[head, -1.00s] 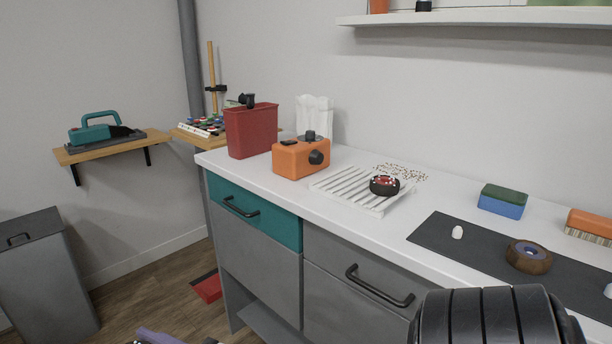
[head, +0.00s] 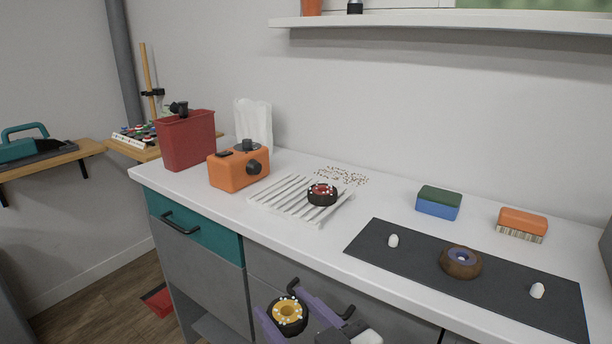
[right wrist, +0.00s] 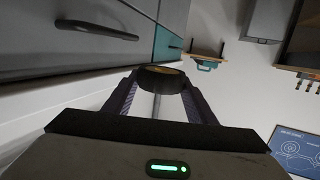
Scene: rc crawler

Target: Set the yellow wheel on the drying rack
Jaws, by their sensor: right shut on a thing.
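The yellow wheel (head: 287,315), a black tyre with a yellow hub, is held in my right gripper (head: 284,318). The purple fingers are shut on its sides, in front of the grey drawers and below the counter edge. In the right wrist view the wheel (right wrist: 162,79) sits between the fingertips, seen from its tyre side. The white slatted drying rack (head: 282,204) lies on the counter, beyond and above the gripper. A red-hubbed wheel (head: 322,194) rests on its right end; the left slats are bare. My left gripper is not in view.
An orange box (head: 238,170) and red bin (head: 186,140) stand left of the rack. A dark mat (head: 410,262) to the right holds a brown wheel (head: 460,262) and white pegs. A sponge (head: 438,203) and brush (head: 522,222) lie behind. Drawer handles (head: 180,224) stick out below the counter.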

